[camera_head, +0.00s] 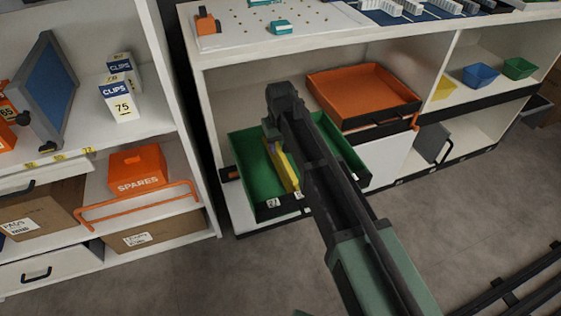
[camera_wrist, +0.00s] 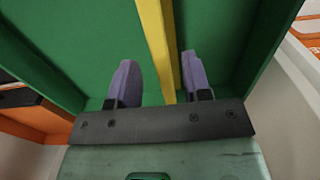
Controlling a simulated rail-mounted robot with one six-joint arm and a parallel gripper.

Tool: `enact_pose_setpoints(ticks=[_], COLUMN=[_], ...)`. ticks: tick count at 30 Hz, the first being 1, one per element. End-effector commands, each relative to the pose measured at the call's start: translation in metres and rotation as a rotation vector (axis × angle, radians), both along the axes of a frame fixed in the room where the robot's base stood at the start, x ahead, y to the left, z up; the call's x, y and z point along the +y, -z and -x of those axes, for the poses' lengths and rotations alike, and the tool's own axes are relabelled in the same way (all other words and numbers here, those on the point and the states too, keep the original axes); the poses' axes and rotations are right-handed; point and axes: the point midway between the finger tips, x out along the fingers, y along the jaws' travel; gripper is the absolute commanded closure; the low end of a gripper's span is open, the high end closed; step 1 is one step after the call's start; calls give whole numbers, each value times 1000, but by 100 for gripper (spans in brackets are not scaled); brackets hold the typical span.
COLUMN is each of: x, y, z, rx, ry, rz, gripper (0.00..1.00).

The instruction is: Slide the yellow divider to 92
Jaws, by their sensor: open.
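The yellow divider (camera_head: 282,165) stands in a green drawer (camera_head: 244,152) that is pulled out from the shelf unit. In the wrist view the divider (camera_wrist: 157,45) runs down between the two purple fingertips of my gripper (camera_wrist: 164,85). The fingers are open, with a gap on the left of the divider and a smaller one on the right. In the head view my arm covers the fingers and part of the drawer. Small labels (camera_head: 273,203) sit on the drawer's front edge; I cannot read their numbers clearly.
An orange tray (camera_head: 362,92) stands right of the green drawer. At the left, a shelf holds CLIPS boxes (camera_head: 119,98), an orange SPARES box (camera_head: 138,170) and an orange rail (camera_head: 135,203). The floor (camera_head: 470,210) in front at the right is mostly clear.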

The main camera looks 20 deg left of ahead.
Motion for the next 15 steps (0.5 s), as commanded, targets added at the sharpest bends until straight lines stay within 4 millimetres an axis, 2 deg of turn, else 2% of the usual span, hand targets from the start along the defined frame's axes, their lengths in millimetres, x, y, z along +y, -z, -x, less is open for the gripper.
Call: enact_pose_setpoints(ticks=[1,3,11,12,15], x=[0,0,0,0,0], y=[20,26,24,24,24], z=[0,0,0,0,0], rx=[0,0,0,0,0], ry=[0,0,0,0,0], rz=[0,0,0,0,0], gripper=[55,55,55,57,72])
